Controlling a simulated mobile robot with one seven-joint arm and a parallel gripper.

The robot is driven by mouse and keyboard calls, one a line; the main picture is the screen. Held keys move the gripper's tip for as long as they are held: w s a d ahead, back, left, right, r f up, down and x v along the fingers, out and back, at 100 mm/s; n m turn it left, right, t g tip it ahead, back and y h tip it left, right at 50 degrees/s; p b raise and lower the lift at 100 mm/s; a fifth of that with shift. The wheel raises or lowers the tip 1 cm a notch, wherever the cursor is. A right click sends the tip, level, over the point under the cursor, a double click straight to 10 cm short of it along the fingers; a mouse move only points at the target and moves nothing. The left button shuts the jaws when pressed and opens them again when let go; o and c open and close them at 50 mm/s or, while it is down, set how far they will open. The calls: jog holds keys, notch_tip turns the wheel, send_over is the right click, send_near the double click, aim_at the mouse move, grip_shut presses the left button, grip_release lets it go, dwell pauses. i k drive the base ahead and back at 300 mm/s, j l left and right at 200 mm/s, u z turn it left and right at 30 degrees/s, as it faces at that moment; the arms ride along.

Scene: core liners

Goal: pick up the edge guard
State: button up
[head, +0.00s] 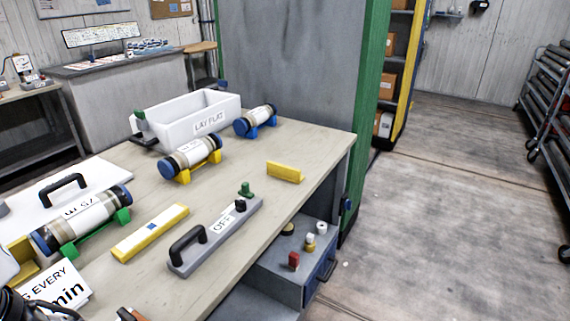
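A short yellow angled piece (285,172), which looks like the edge guard, lies on the workbench (235,165) near its right edge, in the head view. Nothing touches it and the bench around it is bare. A longer yellow bar with a blue square (150,232) lies nearer and to the left, apart from it. I cannot make out my gripper in this view.
A grey tool with a black handle (216,236) lies in front of the yellow piece. Capped cylinders on yellow (200,166), blue (262,131) and green (95,235) cradles stand left and behind. A white bin (190,115) stands at the back. Open floor lies right.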

aim_at(281, 171)
jog(key=i+l+u, duration=0.15)
jog(key=i+l, duration=0.2)
jog(key=i+l+u, duration=0.1)
jog(key=i+l, duration=0.2)
jog(key=l, duration=0.3)
jog(key=i+l+u, duration=0.2)
jog(key=i+l, duration=0.5)
jog(key=i, duration=0.25)
